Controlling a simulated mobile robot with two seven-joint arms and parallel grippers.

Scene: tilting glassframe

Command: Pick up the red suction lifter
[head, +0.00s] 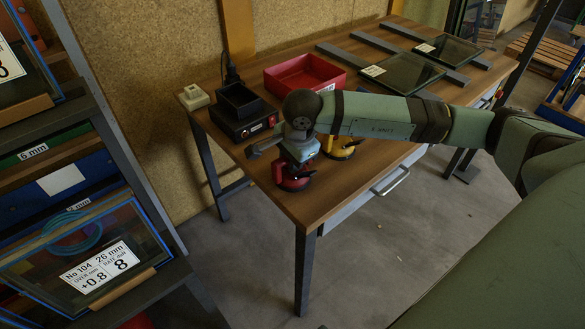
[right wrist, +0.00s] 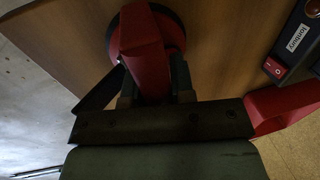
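The red suction lifter (head: 292,178) is near the front left corner of the wooden table, partly covered by my right gripper (head: 299,147). In the right wrist view, its red handle (right wrist: 145,50) runs between the two fingers of my right gripper (right wrist: 153,92), which sit close on both sides of it. I cannot tell whether a gap separates the cup from the table. My left gripper is not in view.
A yellow lifter (head: 342,149) stands just right of the red one. Behind are a black box (head: 240,112) with a red switch and a red tray (head: 303,76). Glass panes (head: 403,72) lie on dark bars at the far end. A glass rack (head: 75,225) stands left.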

